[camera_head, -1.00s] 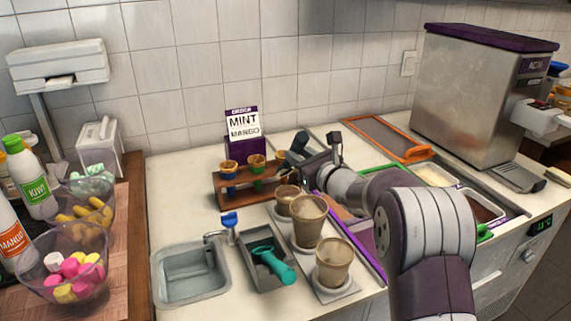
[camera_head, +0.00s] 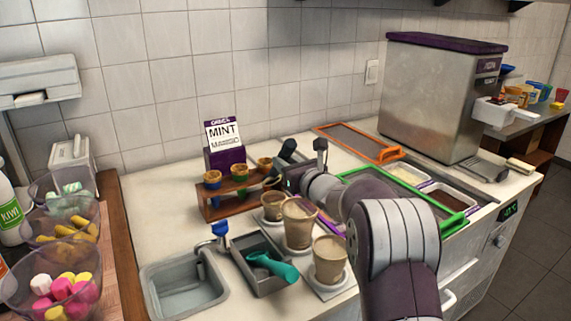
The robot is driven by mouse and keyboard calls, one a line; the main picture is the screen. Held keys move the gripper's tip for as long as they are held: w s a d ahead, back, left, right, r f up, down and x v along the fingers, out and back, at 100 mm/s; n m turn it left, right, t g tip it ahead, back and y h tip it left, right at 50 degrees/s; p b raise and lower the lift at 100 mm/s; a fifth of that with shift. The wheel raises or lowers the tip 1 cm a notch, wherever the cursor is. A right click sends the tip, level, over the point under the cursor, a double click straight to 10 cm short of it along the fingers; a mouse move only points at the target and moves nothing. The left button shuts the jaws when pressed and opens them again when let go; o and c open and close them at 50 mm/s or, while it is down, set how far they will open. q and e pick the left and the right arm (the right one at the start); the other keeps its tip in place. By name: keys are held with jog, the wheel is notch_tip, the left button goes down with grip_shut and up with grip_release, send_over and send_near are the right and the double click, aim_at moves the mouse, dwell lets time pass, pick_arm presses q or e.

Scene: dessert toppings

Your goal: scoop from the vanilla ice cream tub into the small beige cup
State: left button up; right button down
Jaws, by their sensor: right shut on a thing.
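The small beige cup (camera_head: 273,206) stands at the back of a row of beige cups, its upper part close under my right gripper. The vanilla ice cream tub (camera_head: 408,173) is a pale cream well in the counter at right, partly hidden by my right arm. My right gripper (camera_head: 284,172) is above and behind the small cup, shut on a dark-handled tool (camera_head: 287,149), seemingly a scoop. The tool's lower end is mostly hidden, so I cannot tell whether it holds ice cream or touches the cup. My left gripper is out of view.
Two larger beige cups (camera_head: 299,225) (camera_head: 329,262) stand in front of the small one. A wooden cone rack (camera_head: 225,208) is close left. A teal scoop (camera_head: 272,266) lies in a grey tray beside the sink (camera_head: 180,289). A dark brown tub (camera_head: 444,197) adjoins the vanilla.

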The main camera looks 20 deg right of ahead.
aim_at(291, 143)
jog(key=shift+r, duration=0.15)
dwell(0.3)
notch_tip(291, 143, up, 6)
jog(key=p, duration=0.3)
jog(key=shift+a, duration=0.1)
